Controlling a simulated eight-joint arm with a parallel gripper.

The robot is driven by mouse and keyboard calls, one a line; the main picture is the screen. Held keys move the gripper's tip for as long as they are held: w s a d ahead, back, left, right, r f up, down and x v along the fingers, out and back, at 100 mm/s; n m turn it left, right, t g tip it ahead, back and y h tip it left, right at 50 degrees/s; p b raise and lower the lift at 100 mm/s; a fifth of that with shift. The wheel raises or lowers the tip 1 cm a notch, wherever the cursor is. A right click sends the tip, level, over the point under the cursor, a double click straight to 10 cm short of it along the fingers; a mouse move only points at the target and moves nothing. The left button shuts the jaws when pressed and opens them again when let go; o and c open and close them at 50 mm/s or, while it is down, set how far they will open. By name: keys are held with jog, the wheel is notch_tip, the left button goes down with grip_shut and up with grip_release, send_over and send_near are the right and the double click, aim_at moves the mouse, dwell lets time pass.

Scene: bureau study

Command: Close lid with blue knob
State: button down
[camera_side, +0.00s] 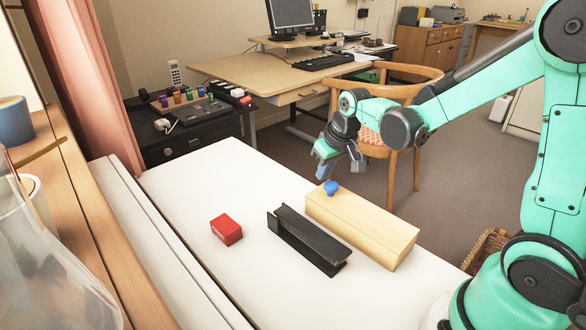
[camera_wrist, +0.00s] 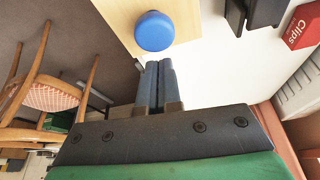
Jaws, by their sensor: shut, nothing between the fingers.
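A long pale wooden box (camera_side: 360,228) lies on the white table. A round blue knob (camera_side: 331,187) stands on its top near the far left end. The top looks flat and level; I cannot make out a gap at the lid. My gripper (camera_side: 323,172) is just above and beyond the knob, apart from it, with its fingers together and empty. In the wrist view the knob (camera_wrist: 155,31) lies ahead of the closed fingertips (camera_wrist: 159,66), on the end of the wooden top (camera_wrist: 189,14).
A black channel-shaped object (camera_side: 307,240) lies beside the box, on its left. A red clips box (camera_side: 226,230) is farther left; it also shows in the wrist view (camera_wrist: 303,26). The white table (camera_side: 190,185) is bare at the far left. A wooden chair (camera_side: 407,75) stands beyond the table.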

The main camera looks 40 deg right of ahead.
notch_tip(320, 180, up, 10)
jog(key=s+a+f+n+t, duration=0.1)
jog(key=s+a+f+t, duration=0.2)
jog(key=s+a, duration=0.5)
jog(key=shift+s+a+f+n+y, duration=0.2)
jog(key=shift+s+n+y, duration=0.1)
jog(key=shift+s+n, duration=0.1)
dwell(0.9)
